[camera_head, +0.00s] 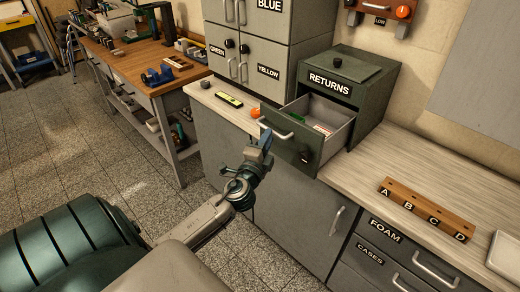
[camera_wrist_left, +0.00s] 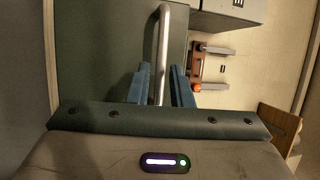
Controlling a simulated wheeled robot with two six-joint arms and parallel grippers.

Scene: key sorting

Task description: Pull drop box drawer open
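The green drop box (camera_head: 365,90) labelled RETURNS stands on the counter with its drawer (camera_head: 290,145) pulled well out. Inside the drawer lie a green item and a whitish item with red. The pale bar handle (camera_head: 276,129) is on the drawer front and shows in the wrist view (camera_wrist_left: 162,50). My left gripper (camera_head: 264,144) is just in front of the drawer front, by the handle. In the wrist view its blue fingers (camera_wrist_left: 161,86) are apart, one on each side of the bar, with gaps visible. Whether they touch it cannot be told. My right gripper is not in view.
Grey cabinets (camera_head: 262,45) labelled GREEN, BLUE and YELLOW stand left of the box. An orange knob-like item (camera_head: 255,112) and a yellow-black item (camera_head: 229,99) lie on the counter. A wooden A-to-D block (camera_head: 428,208) is at right. The floor before the counter is clear.

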